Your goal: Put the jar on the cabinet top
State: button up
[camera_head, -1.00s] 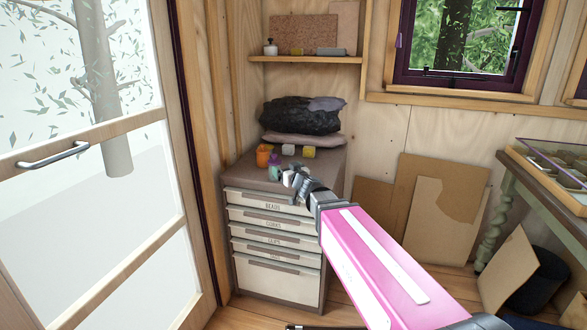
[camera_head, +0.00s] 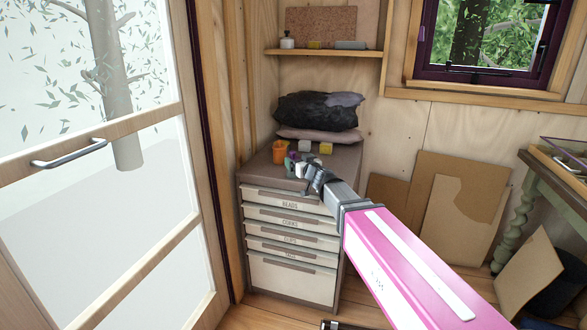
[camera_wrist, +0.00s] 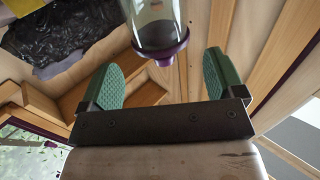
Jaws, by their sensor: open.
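A clear glass jar with a purple lid and knob (camera_wrist: 160,45) shows in the wrist view between and just beyond my fingers, with a visible gap to each pad. A small purple thing near my gripper in the head view (camera_head: 291,160) may be this jar; it is partly hidden. My gripper (camera_wrist: 163,78) has green ribbed pads and is open. In the head view my gripper (camera_head: 305,169) is at the front part of the cabinet top (camera_head: 342,165). The jar's base is cut off in the wrist view, so its contact with the top cannot be told.
An orange cup (camera_head: 280,151), a white item (camera_head: 304,146) and a yellow item (camera_head: 326,148) stand on the cabinet top. A dark bag (camera_head: 318,111) lies behind them on a pale cushion. A shelf (camera_head: 325,53) is above. A glazed door (camera_head: 95,200) is at left.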

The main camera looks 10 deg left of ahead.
aim_at(294, 157)
jog(key=x, duration=0.5)
jog(key=shift+a+f, duration=0.1)
jog(key=shift+f, duration=0.1)
jog(key=shift+s, duration=0.1)
jog(key=c, duration=1.2)
jog(key=shift+o, duration=0.2)
